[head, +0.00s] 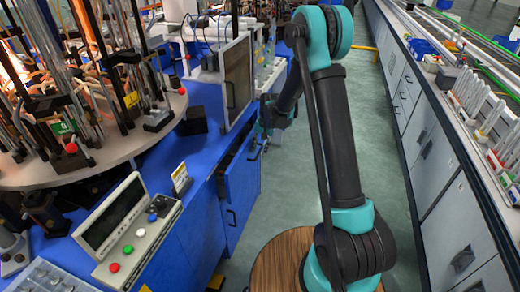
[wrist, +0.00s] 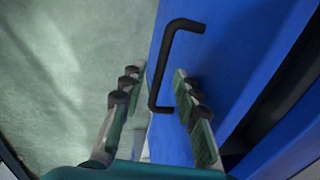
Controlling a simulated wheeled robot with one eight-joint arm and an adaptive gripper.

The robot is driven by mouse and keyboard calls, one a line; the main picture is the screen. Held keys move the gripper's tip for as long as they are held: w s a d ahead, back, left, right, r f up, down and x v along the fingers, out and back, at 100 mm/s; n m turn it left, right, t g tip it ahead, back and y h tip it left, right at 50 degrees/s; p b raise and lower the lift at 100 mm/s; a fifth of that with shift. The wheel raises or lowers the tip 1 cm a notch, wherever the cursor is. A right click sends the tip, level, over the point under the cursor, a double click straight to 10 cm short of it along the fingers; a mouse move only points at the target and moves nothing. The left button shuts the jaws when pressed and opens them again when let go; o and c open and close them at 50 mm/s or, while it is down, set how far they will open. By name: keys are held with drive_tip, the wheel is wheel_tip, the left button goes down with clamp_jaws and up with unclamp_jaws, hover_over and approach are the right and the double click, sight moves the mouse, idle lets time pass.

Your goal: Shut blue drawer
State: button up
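The blue drawer (wrist: 225,35) fills the right of the wrist view, with its black bar handle (wrist: 160,65) on the front. A dark gap runs along the drawer's right side there. My gripper (wrist: 157,82) is open, one finger on each side of the handle as seen from the wrist; I cannot tell whether either finger touches it. In the head view the drawer (head: 242,162) stands partly out of the blue bench, with a dark opening behind its front. My gripper (head: 266,142) is beside its front, small and partly dark.
A control panel with coloured buttons (head: 138,232) sits on the blue bench at left. A round machine table (head: 110,150) with rods stands behind it. A blue cupboard door (head: 243,190) lies below the drawer.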

clamp_jaws()
idle(0.3)
drive_tip(key=a, duration=0.2)
drive_tip(key=w+a, duration=0.2)
drive_tip(key=a, duration=0.1)
drive_tip(key=shift+a, duration=0.3)
unclamp_jaws()
drive_tip(key=shift+a, duration=0.1)
drive_tip(key=shift+s, duration=0.1)
